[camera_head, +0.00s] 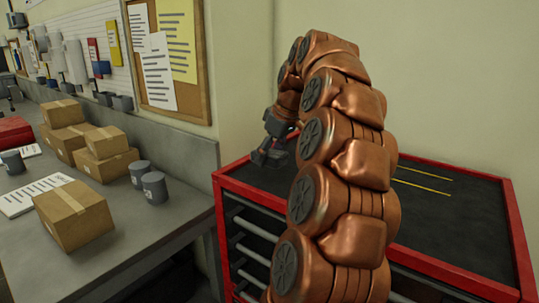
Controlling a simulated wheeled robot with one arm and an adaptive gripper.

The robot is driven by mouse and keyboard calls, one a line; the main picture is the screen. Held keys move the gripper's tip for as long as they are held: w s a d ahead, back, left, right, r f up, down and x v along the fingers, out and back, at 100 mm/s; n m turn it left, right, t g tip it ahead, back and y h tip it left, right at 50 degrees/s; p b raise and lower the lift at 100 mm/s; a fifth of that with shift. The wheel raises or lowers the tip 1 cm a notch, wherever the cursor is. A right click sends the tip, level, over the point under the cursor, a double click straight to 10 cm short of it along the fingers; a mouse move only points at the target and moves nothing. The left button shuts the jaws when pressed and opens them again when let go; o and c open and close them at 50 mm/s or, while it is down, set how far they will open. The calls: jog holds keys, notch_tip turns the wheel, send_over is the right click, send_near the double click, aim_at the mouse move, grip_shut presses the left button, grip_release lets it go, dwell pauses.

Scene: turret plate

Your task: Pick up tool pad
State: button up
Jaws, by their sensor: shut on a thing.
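My gripper (267,158) hangs from my copper-coloured arm over the far left part of a red tool cart's top, pointing down. It is small and dark in the view. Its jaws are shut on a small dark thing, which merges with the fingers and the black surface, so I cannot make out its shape. I cannot tell whether this thing is the tool pad or whether it touches the top. No separate tool pad can be made out, and my arm hides the middle of the cart.
The red cart (519,245) has a raised rim and a dark top with two thin yellow strips (424,180). At left, a grey workbench (120,255) holds several cardboard boxes (76,213) and grey cups (154,187). A corkboard (196,105) hangs behind. The cart's right side looks clear.

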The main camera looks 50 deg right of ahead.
jog(key=s+a+r+b, duration=0.1)
jog(key=s+a+b, duration=0.3)
jog(key=s+a, duration=0.5)
jog(key=shift+a+r, duration=0.15)
jog(key=shift+a, duration=0.55)
